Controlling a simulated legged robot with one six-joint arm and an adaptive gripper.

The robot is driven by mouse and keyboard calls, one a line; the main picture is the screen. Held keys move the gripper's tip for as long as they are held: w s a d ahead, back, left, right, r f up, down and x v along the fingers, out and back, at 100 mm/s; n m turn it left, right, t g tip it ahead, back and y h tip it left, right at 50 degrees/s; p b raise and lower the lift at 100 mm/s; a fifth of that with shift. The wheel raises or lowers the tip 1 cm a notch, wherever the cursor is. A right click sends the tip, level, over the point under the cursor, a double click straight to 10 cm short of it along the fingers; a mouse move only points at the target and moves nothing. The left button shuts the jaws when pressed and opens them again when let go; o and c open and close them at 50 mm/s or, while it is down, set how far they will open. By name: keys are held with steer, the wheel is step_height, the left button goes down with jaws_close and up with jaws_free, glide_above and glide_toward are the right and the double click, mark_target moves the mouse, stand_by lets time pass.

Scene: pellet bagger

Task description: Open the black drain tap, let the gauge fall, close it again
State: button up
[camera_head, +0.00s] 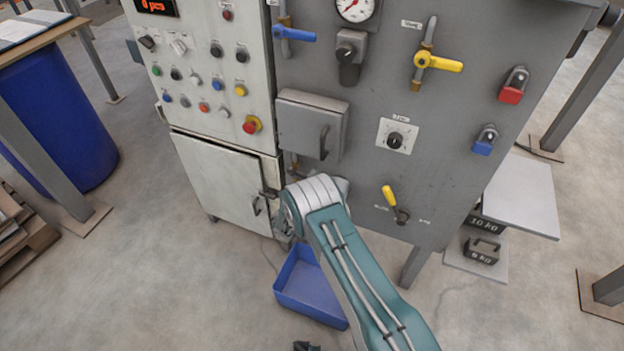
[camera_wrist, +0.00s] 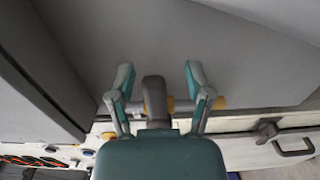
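The black drain tap's dark handle (camera_wrist: 154,98) shows in the wrist view, with a pipe and brass-coloured fittings behind it. My gripper (camera_wrist: 158,73) is open, one teal finger on each side of the handle, with a visible gap on both sides. In the head view my arm's wrist hides the tap; only a bit of brass pipe (camera_head: 294,164) shows above it. The round white gauge (camera_head: 355,8) is cut by the top edge; its red needle is visible but too small to read.
A blue bin (camera_head: 308,287) stands on the floor below my wrist. A yellow-handled lever (camera_head: 390,197), a grey box with a handle (camera_head: 310,125) and a blue-handled valve (camera_head: 295,34) are on the panel nearby. A white cabinet door (camera_head: 220,180) is at left.

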steer(key=shift+r, duration=0.1)
steer(key=v, duration=1.2)
